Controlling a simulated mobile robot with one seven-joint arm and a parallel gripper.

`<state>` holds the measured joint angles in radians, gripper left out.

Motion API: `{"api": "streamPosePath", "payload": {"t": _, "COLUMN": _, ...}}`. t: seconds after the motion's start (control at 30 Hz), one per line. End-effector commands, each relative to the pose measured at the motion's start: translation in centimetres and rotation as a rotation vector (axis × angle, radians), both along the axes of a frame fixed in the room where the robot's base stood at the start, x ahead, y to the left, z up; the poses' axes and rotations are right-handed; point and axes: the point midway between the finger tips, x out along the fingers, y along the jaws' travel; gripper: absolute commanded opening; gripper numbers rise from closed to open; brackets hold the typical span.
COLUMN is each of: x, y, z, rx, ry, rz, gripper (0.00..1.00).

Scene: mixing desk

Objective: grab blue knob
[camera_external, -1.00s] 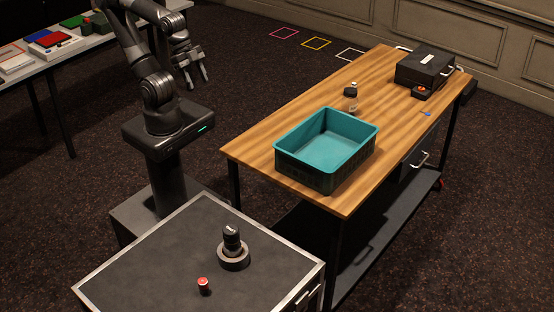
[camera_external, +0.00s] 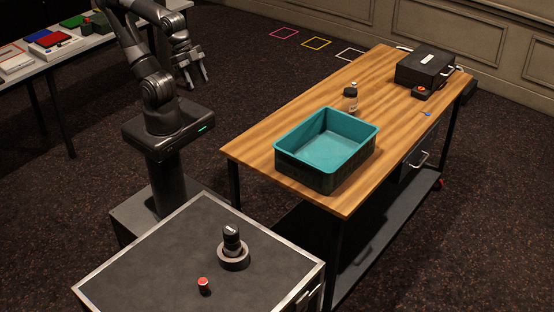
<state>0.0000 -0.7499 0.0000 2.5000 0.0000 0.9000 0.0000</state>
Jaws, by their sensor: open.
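A small blue item (camera_external: 427,113), which may be the blue knob, lies on the wooden workbench (camera_external: 245,146) toward its far right edge. It is too small to make out its shape. My gripper (camera_external: 198,84) hangs in the air beyond the left side of the workbench, fingers pointing down. It is open and empty, far from the blue item.
A teal bin (camera_external: 283,146) stands on the near half of the workbench, with a dark bottle (camera_external: 350,97) behind it. A black case (camera_external: 425,68) and a small black box with a red button (camera_external: 421,91) sit near the blue item. A dark cabinet (camera_external: 150,262) stands in front.

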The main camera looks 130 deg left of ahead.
Motion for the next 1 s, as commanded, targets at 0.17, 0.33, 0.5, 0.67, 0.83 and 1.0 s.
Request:
{"api": "streamPosePath", "payload": {"t": 0.17, "x": 0.0, "y": 0.0, "z": 0.0, "rx": 0.0, "ry": 0.0, "rz": 0.0, "gripper": 0.51}}
{"api": "streamPosePath", "payload": {"t": 0.33, "x": 0.0, "y": 0.0, "z": 0.0, "rx": 0.0, "ry": 0.0, "rz": 0.0, "gripper": 0.51}}
{"api": "streamPosePath", "payload": {"t": 0.5, "x": 0.0, "y": 0.0, "z": 0.0, "rx": 0.0, "ry": 0.0, "rz": 0.0, "gripper": 0.5}}
{"api": "streamPosePath", "payload": {"t": 0.67, "x": 0.0, "y": 0.0, "z": 0.0, "rx": 0.0, "ry": 0.0, "rz": 0.0, "gripper": 0.5}}
{"api": "streamPosePath", "payload": {"t": 0.83, "x": 1.4, "y": 0.7, "z": 0.7, "rx": 0.004, "ry": 0.006, "rz": 0.024, "gripper": 0.5}}
{"api": "streamPosePath", "payload": {"t": 1.0, "x": 5.8, "y": 3.5, "z": 2.6, "rx": 0.014, "ry": 0.019, "rz": 0.093, "gripper": 0.5}}
